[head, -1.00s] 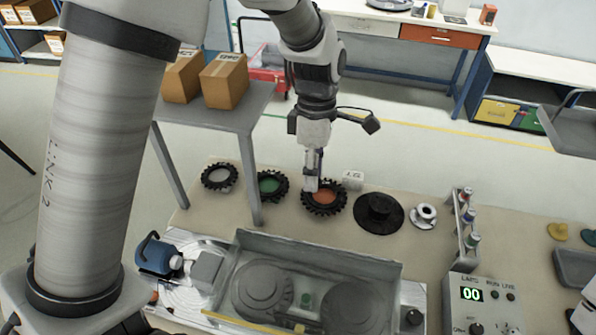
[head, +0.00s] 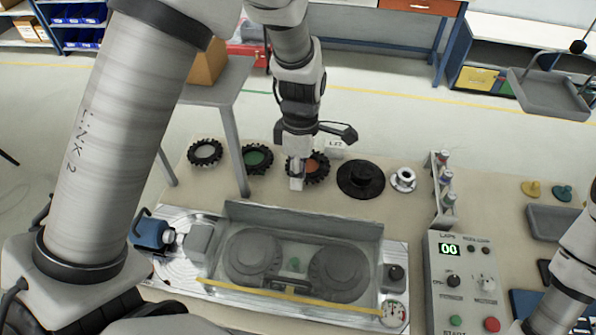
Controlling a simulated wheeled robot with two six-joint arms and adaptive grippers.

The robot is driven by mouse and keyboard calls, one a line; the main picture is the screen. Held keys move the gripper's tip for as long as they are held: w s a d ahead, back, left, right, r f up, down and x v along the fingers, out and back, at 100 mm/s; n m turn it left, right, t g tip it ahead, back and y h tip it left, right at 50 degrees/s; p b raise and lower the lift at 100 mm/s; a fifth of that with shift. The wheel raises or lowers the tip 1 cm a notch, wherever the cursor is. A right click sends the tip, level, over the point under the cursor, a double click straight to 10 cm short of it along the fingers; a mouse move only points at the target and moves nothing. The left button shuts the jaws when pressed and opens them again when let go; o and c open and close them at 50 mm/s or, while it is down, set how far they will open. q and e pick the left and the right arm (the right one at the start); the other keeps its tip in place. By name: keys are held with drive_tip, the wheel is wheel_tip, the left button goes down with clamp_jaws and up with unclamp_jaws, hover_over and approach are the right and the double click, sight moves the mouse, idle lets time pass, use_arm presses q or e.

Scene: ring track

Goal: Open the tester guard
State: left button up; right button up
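The tester guard (head: 303,217) is a clear, grey-edged cover on the metal tester at the front middle. A yellow bar (head: 290,297) runs along its near edge, and the guard lies down over two grey round rollers. My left gripper (head: 297,179) points down beyond the guard's far edge, beside the orange-centred black wheel (head: 318,167) and apart from the guard. Its fingers are seen edge-on, so their opening is unclear. Part of my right arm enters at the lower right, but its gripper is out of view.
Black wheels with white and green (head: 257,158) centres, a black disc (head: 361,179) and a white spool (head: 403,179) lie behind the tester. A control box (head: 462,275) reading 00 stands to its right. A blue motor (head: 150,232) is at its left end.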

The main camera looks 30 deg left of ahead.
use_arm(q)
drive_tip(key=shift+w+a+f, duration=0.15)
drive_tip(key=shift+w, duration=0.1)
clamp_jaws()
drive_tip(key=shift+o, duration=0.3)
unclamp_jaws()
drive_tip(key=shift+w+a, duration=0.15)
drive_tip(key=o, duration=0.6)
drive_tip(key=shift+f, duration=0.1)
drive_tip(key=shift+c, duration=0.2)
wheel_tip(320, 180, up, 12)
drive_tip(key=w, duration=0.1)
drive_tip(key=shift+w+a, duration=0.15)
drive_tip(key=shift+w, duration=0.2)
